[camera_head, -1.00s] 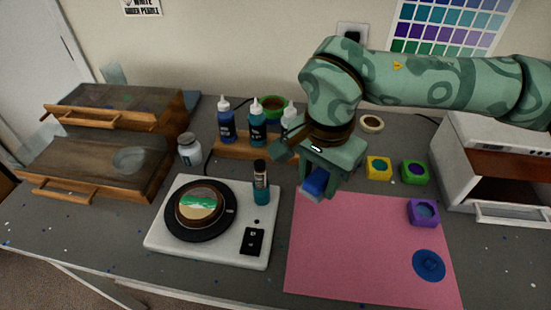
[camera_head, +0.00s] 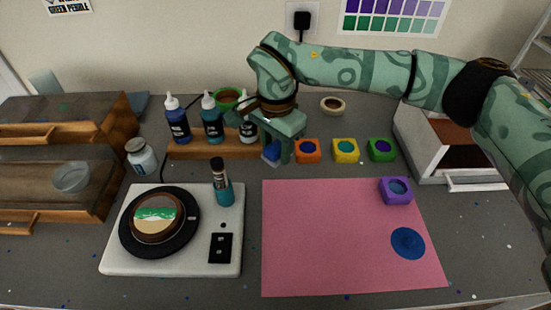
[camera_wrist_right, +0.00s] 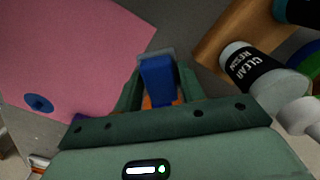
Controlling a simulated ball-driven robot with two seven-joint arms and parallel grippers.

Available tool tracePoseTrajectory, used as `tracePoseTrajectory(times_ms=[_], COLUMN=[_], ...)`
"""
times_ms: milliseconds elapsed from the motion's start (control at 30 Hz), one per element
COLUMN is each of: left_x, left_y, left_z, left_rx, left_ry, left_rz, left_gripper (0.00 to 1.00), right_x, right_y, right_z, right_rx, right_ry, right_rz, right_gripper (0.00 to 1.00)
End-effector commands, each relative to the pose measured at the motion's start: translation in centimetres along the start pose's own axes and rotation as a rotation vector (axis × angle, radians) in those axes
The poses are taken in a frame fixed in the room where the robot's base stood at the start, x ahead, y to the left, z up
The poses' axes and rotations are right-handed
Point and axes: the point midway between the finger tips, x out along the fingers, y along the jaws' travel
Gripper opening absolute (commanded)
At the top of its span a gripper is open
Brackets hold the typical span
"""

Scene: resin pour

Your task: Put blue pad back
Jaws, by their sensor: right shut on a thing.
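The blue pad (camera_head: 271,152) is held in my right gripper (camera_head: 277,154), just above the grey table and left of a row of colored pads. In the right wrist view the blue pad (camera_wrist_right: 158,80) sits between the two fingers (camera_wrist_right: 158,90), with a pale edge at its far end. A bit of orange shows beneath it. An orange pad (camera_head: 307,150), a yellow pad (camera_head: 345,150) and a green pad (camera_head: 382,150) stand in the row. A purple pad (camera_head: 396,190) sits on the pink mat (camera_head: 330,240). My left gripper is not in view.
A wooden rack (camera_head: 190,150) with several bottles stands close left of my right gripper. A white turntable base (camera_head: 120,262) with a small bottle (camera_head: 222,185) is at front left. A white oven-like box (camera_head: 420,150) stands right. A tape roll (camera_head: 333,104) lies behind.

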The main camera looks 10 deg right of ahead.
Motion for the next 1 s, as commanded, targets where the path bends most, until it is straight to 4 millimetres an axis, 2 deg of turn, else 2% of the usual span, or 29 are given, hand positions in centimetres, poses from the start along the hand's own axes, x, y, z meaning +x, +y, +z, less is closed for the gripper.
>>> tracePoseTrajectory(times_ms=[233, 400, 800, 833, 1000], left_x=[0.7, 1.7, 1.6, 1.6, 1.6], left_y=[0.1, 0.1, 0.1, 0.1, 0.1], left_z=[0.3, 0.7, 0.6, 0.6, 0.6], left_rx=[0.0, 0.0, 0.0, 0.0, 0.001], left_ry=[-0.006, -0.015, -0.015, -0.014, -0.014], left_rz=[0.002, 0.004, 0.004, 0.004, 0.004], left_gripper=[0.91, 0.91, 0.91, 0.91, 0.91], right_x=[1.8, 4.7, 5.1, 5.1, 5.0], right_y=[-1.0, -1.1, -1.1, -1.1, -1.1], right_z=[-1.0, -1.1, -1.1, -1.1, -1.1], right_rx=[0.001, -0.001, -0.001, -0.001, -0.001], right_ry=[-0.002, -0.003, 0.0, 0.0, 0.001], right_rz=[-0.001, 0.002, -0.002, -0.002, -0.003], right_gripper=[0.21, 0.21, 0.21, 0.48, 0.48])
